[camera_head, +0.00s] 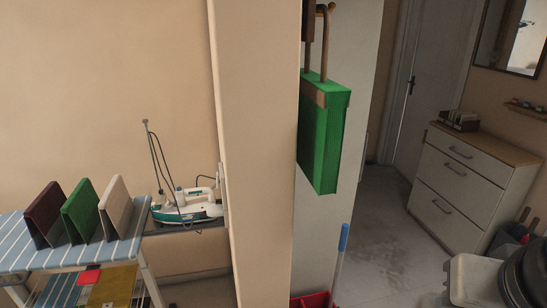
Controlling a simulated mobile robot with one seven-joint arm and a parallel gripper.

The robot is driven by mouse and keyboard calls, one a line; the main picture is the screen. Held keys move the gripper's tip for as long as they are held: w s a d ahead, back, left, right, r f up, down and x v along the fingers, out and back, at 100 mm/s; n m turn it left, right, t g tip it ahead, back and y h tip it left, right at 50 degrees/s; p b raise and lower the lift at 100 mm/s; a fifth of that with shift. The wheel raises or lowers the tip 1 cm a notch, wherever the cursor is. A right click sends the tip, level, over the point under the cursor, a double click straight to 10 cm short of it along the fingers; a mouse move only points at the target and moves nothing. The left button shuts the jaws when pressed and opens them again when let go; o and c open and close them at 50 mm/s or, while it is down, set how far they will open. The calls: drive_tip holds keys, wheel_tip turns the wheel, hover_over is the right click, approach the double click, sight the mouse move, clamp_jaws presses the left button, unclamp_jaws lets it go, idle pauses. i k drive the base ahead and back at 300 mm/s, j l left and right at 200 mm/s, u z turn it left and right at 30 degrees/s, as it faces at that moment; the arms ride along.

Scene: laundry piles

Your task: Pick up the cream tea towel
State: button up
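A cream folded cloth (117,208), which looks like the cream tea towel, stands propped like a tent on a striped blue-and-white board (20,250) at the lower left. It is the rightmost of three similar cloths. A green one (81,211) stands left of it and a maroon one (44,213) is at the far left. Small gaps separate the three. My gripper is not in view, so nothing is seen touching the towel.
A white-and-teal iron (186,207) sits right of the cloths. A wall edge (255,150) juts out mid-view, with a green hanging item (322,135) beside it. A white drawer chest (465,190) stands at right.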

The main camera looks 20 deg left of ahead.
sight(116, 207)
drive_tip(key=u, duration=2.1)
drive_tip(key=i+j, duration=0.2)
drive_tip(key=i+j+z, duration=0.15)
drive_tip(key=j, duration=0.25)
drive_tip(key=i+j+z, duration=0.2)
drive_tip(key=i+j, duration=0.2)
drive_tip(key=i+j+z, duration=0.25)
drive_tip(key=j, duration=0.35)
drive_tip(key=i+j+z, duration=0.2)
drive_tip(key=i, duration=0.3)
drive_tip(key=i+j+z, duration=0.15)
drive_tip(key=i+j, duration=0.35)
